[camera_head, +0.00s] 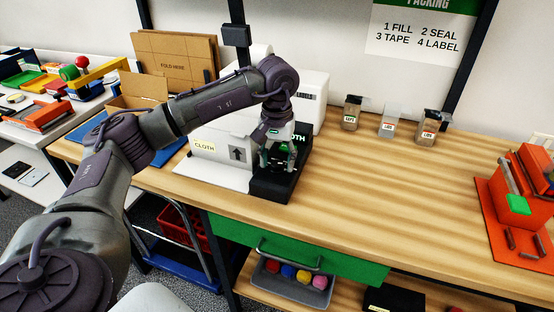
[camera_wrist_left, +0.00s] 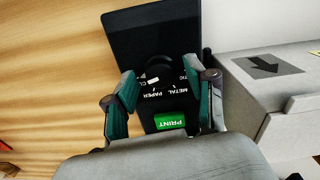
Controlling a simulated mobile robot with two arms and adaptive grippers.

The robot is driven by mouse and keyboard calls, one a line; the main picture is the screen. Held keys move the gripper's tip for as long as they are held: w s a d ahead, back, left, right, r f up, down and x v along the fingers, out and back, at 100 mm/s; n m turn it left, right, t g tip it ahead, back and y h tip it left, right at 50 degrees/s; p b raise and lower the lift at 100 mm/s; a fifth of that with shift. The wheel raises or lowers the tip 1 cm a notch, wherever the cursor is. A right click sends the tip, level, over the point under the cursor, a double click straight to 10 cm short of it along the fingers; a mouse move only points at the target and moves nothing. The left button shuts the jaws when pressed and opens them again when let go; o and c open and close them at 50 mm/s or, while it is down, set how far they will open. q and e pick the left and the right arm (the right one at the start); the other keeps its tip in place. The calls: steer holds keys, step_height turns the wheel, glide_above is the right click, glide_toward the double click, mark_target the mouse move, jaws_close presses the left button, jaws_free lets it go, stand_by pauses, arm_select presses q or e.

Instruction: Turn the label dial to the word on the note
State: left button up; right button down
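A black label printer (camera_head: 268,185) stands on the bench, and its lit green display shows the letters "OTH" (camera_head: 297,139), the rest hidden by my arm. A pale note (camera_head: 204,146) to its left reads "CLOTH". In the left wrist view the dark dial (camera_wrist_left: 158,69) has words around it: PAPER, METAL, one ending in "TIC" and one starting with "CL". I cannot tell clearly where its pointer stands. A green PRINT button (camera_wrist_left: 171,122) lies below it. My left gripper (camera_head: 277,164) is over the dial panel, fingers apart with nothing held. My right gripper is out of view.
A white box with an arrow label (camera_head: 237,153) stands close left of the printer. Several small labelled jars (camera_head: 388,122) stand behind to the right. An orange device (camera_head: 516,204) is at the far right. The middle of the bench is clear.

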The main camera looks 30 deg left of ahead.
mark_target(277, 163)
arm_select(q)
step_height(277, 163, up, 12)
stand_by(0.7)
steer(key=shift+f, duration=0.1)
stand_by(0.4)
